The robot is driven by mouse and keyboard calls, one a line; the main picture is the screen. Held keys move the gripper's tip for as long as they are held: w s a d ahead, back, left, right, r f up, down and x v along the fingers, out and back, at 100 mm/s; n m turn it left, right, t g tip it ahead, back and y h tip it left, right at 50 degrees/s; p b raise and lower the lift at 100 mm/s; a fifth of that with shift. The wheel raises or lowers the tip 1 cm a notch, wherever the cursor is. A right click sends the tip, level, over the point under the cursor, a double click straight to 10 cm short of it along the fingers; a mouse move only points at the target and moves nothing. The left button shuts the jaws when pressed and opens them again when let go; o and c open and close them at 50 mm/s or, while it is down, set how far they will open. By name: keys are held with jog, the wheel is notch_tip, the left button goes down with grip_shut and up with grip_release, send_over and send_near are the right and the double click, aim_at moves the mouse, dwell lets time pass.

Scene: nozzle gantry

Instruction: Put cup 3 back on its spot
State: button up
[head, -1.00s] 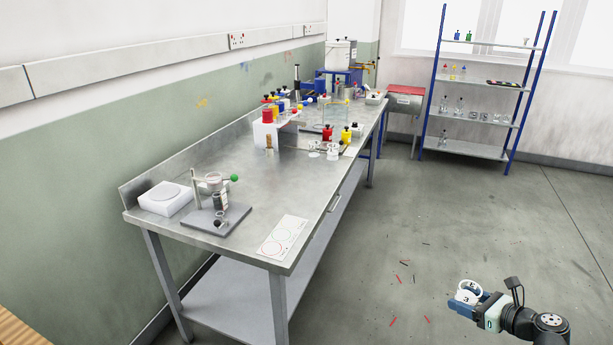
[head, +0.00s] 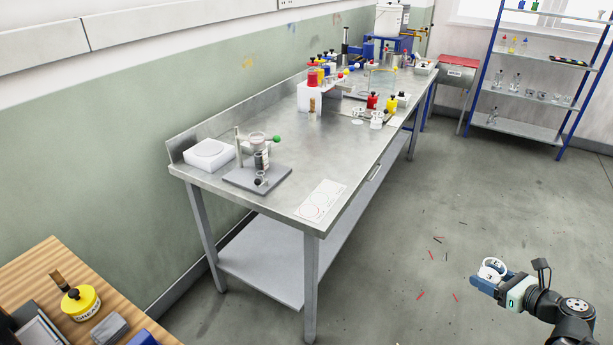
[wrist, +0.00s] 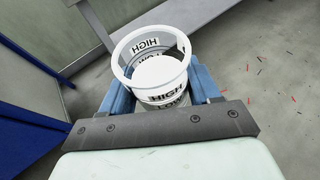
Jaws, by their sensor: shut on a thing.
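My gripper (head: 487,281) is at the lower right of the head view, out over the floor and clear of the steel bench. It is shut on a white cup (head: 493,268), which also shows in the wrist view (wrist: 162,91) between the blue fingers. The cup has HIGH and LOW marks on its wall and pale contents inside. A white card with ring outlines (head: 320,200) lies at the near corner of the bench. Other white cups (head: 376,119) stand further back on the bench; their numbers are too small to read.
The steel bench (head: 290,165) carries a small stand with a green knob (head: 258,172), a white box (head: 208,154), and red and yellow bottles (head: 391,103). A wooden table (head: 50,262) with a yellow pot (head: 80,302) is at lower left. Open floor lies between bench and gripper.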

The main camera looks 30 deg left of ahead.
jog(key=a+r+n+g+y, duration=0.1)
jog(key=a+r+n+g, duration=0.2)
jog(key=a, duration=1.5)
jog(key=s+a+r+n+g, duration=0.1)
jog(key=a+r+n+g, duration=0.25)
jog(key=a, duration=1.35)
jog(key=a+r+n+g+y, duration=0.15)
jog(key=a+g, duration=0.25)
jog(key=a, duration=1.4)
notch_tip(320, 180, up, 3)
jog(key=t, duration=0.2)
send_over(295, 189)
jog(key=shift+m+h, duration=0.25)
jog(key=shift+m, duration=0.15)
jog(key=shift+w+f, duration=0.1)
jog(key=shift+f, duration=4.75)
jog(key=o, duration=1)
jog(key=shift+f, duration=0.1)
jog(key=shift+o, duration=0.2)
